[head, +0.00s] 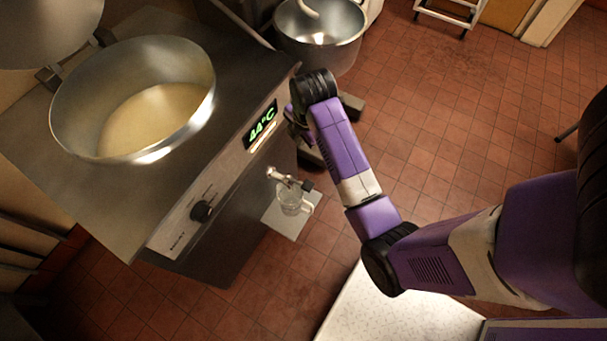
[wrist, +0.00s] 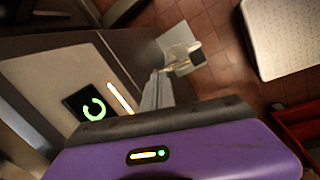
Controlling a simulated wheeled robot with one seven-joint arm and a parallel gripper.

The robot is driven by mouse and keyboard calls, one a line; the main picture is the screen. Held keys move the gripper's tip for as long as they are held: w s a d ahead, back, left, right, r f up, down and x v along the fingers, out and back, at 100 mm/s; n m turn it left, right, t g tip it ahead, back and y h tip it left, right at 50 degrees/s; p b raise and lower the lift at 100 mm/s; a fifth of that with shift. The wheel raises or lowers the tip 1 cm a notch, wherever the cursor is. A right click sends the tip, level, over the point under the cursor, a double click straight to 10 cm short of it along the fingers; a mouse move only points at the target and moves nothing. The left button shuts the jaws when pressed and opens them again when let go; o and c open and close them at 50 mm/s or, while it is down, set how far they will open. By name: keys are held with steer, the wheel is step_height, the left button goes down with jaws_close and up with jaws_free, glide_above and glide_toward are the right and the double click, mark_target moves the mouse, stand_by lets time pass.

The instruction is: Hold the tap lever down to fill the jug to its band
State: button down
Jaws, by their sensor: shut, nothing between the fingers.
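A clear glass jug (head: 292,203) stands upright under the tap (head: 284,177) on the front of the heated vat unit. The jug looks empty, but its band and water level are too small to tell. The tap's dark lever end (head: 307,185) sticks out to the right of the spout. In the wrist view the jug (wrist: 177,38) and lever end (wrist: 197,57) lie just beyond my gripper (wrist: 158,74). My gripper is shut and empty, apart from the lever. In the head view it is mostly hidden behind my wrist.
The jug stands on a pale shelf (head: 277,220). The unit has a 44°C display (head: 262,124), a black knob (head: 201,211) and an open round vat (head: 62,118) of pale liquid. A steel bowl (head: 335,52) stands behind. A speckled white worktop (head: 385,318) is in front.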

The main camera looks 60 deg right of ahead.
mark_target(309, 185)
steer(key=s+a+n, duration=0.1)
steer(key=s+a+f+n+g+y, duration=0.1)
steer(key=s, duration=0.1)
steer(key=s+a+n+g, duration=0.1)
steer(key=n, duration=0.1)
steer(key=shift+s+f, duration=0.25)
steer(key=shift+s, duration=0.15)
step_height(309, 185, down, 14)
steer(key=shift+f, duration=0.1)
stand_by(0.3)
steer(key=shift+s+d, duration=0.1)
